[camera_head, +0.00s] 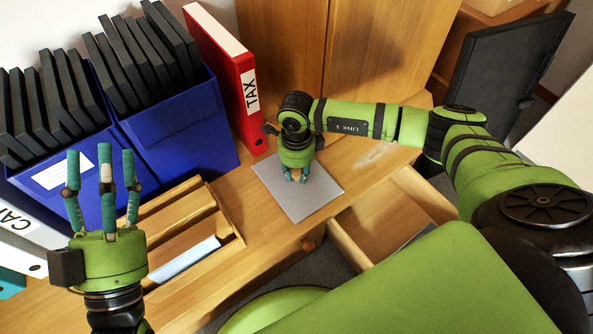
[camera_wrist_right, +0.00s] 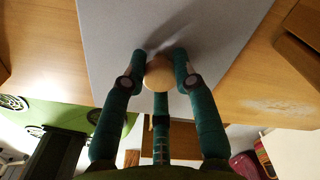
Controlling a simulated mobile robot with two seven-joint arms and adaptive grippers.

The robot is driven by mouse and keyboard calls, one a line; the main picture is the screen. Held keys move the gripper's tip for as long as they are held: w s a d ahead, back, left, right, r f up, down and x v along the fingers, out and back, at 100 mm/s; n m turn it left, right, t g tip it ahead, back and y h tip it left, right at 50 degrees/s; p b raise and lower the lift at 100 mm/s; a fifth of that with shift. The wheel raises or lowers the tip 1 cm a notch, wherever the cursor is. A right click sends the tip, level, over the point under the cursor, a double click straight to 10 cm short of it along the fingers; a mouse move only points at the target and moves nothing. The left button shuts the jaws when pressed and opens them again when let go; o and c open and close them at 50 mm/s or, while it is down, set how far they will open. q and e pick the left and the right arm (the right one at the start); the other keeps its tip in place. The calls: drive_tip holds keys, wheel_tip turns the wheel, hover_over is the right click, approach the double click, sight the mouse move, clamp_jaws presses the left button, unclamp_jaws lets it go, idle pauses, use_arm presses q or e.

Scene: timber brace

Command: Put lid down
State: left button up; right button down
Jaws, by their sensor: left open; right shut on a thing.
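The lid is a flat grey panel (camera_head: 312,205) over the desk top, near the middle of the head view. Its round wooden knob (camera_wrist_right: 159,74) shows in the right wrist view, on the grey face of the lid (camera_wrist_right: 105,45). My left gripper (camera_head: 102,160) is open and empty, fingers up, at the left.
An open wooden box (camera_head: 232,243) with dividers and paper stands left of the lid. Blue file boxes (camera_head: 180,140) and a red TAX binder (camera_head: 226,75) stand behind. An open drawer (camera_head: 385,215) juts out at the right. Wooden cabinet doors (camera_head: 340,45) are at the back.

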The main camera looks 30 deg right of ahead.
drive_tip(key=shift+f, duration=0.15)
use_arm(q)
drive_tip(key=shift+s+r+t+h, duration=0.3)
drive_tip(key=shift+s+r+h, duration=0.1)
drive_tip(key=shift+r, duration=0.15)
use_arm(e)
drive_tip(key=c, duration=1)
unclamp_jaws()
use_arm(q)
drive_tip(key=shift+d, duration=0.1)
